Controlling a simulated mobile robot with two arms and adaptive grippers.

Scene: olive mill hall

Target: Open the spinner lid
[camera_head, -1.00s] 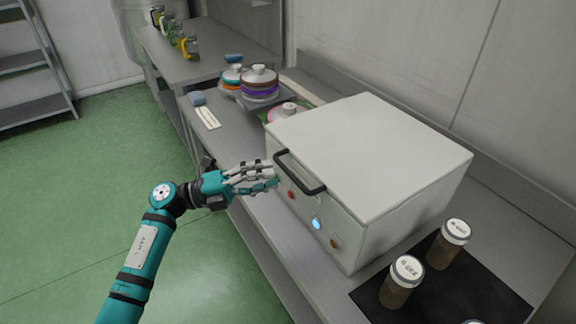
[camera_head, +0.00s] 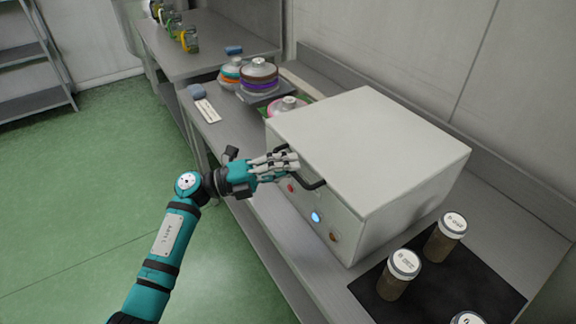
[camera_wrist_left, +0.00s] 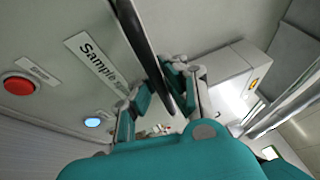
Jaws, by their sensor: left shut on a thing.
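The spinner (camera_head: 375,150) is a white box on the steel bench, and its flat lid (camera_head: 370,135) is down. A dark bar handle (camera_head: 313,183) runs along the lid's front edge. It also crosses the left wrist view (camera_wrist_left: 145,52). My left gripper (camera_head: 287,162) is at the handle's left part, shut on it. In the left wrist view its fingers (camera_wrist_left: 165,92) lie on both sides of the bar. A red button (camera_wrist_left: 18,84) and a lit blue button (camera_wrist_left: 92,122) are on the spinner's front. My right gripper is in neither view.
Lidded brown jars (camera_head: 399,275) stand on a black mat (camera_head: 450,290) at the right. Small bottles (camera_head: 189,40) stand on the far bench. The green floor (camera_head: 90,200) is clear at the left.

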